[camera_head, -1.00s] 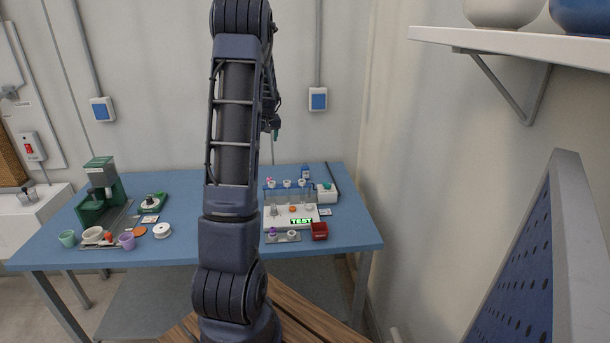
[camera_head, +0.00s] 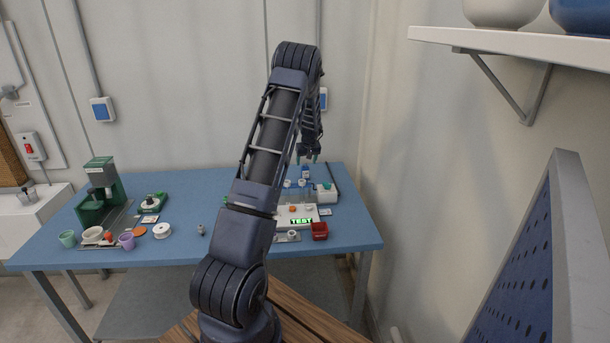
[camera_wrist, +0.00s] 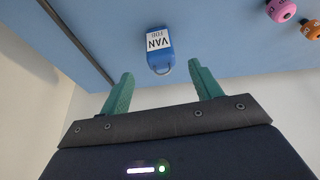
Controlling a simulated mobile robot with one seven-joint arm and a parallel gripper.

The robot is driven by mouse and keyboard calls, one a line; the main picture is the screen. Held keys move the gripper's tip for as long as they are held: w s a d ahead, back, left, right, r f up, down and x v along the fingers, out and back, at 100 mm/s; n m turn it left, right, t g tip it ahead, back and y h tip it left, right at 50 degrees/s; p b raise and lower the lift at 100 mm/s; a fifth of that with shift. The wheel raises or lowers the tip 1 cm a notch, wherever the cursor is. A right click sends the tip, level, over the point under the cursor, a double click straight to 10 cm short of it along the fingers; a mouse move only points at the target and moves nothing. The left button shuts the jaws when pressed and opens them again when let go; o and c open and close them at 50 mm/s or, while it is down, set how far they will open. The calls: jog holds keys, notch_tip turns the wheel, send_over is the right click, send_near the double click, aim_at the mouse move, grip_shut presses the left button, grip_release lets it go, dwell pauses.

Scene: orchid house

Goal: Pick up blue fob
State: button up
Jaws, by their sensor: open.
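The blue fob (camera_wrist: 159,62) lies on the blue table in the wrist view, with a white label reading "VAN FOB" and a small ring at its near end. In the head view the blue fob (camera_head: 306,171) is small, near the back edge of the table, behind the tube rack. My gripper (camera_wrist: 161,88) is open and empty, its two green fingers pointing toward the fob, with the fob apart from them and between their lines. In the head view my gripper (camera_head: 308,157) hangs above the back right of the table, close to the fob.
Beside the fob stand a rack of tubes (camera_head: 287,191), a white and green box (camera_head: 326,192) and a dark rod. A "TEST" display (camera_head: 302,221) and a red box (camera_head: 320,231) are in front. In the wrist view, pink (camera_wrist: 281,10) and orange (camera_wrist: 311,29) pieces lie right.

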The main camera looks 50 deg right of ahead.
aim_at(305, 167)
jog(key=shift+x, duration=3.1)
jog(key=c, duration=1.1)
jog(key=shift+w+r, duration=0.1)
jog(key=shift+r, duration=0.05)
